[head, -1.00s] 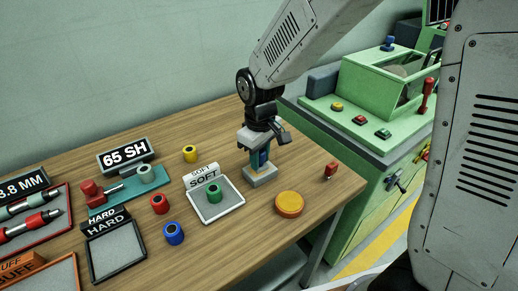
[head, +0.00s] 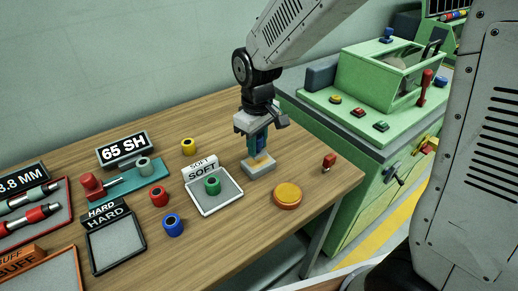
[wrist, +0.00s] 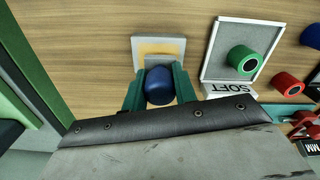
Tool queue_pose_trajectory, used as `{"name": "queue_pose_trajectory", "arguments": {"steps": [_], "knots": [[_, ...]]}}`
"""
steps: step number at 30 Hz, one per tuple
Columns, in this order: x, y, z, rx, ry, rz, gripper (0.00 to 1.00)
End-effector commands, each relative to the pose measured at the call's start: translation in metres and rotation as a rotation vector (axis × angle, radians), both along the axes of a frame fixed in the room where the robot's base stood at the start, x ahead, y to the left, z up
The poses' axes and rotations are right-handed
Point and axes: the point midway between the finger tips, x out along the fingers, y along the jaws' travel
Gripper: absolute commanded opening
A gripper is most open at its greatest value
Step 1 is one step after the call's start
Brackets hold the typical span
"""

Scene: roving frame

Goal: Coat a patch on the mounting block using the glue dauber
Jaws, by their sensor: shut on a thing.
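My gripper (head: 259,150) is shut on the glue dauber, whose blue body (wrist: 159,84) shows between the two teal fingers in the wrist view. The dauber points down, and its lower tip is hidden in the wrist view. The mounting block (head: 257,171) is a pale grey block on the wooden table, right under my gripper. It also shows in the wrist view (wrist: 173,42) just beyond the fingers. An amber patch (head: 263,160) lies on its top face. The dauber's lower end is close above the block; I cannot tell whether it touches.
A tray marked SOFT (head: 227,196) with a green roller (head: 212,186) stands left of the block. An orange round disc (head: 287,196) and a small red object (head: 329,162) are to its right. A green machine (head: 370,130) stands beyond the table's right edge.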

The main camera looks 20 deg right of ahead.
Motion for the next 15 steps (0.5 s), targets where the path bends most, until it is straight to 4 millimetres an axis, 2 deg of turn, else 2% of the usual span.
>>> {"name": "queue_pose_trajectory", "arguments": {"steps": [15], "knots": [[0.000,-0.001,0.046,-0.001,0.001,0.000,0.06]]}}
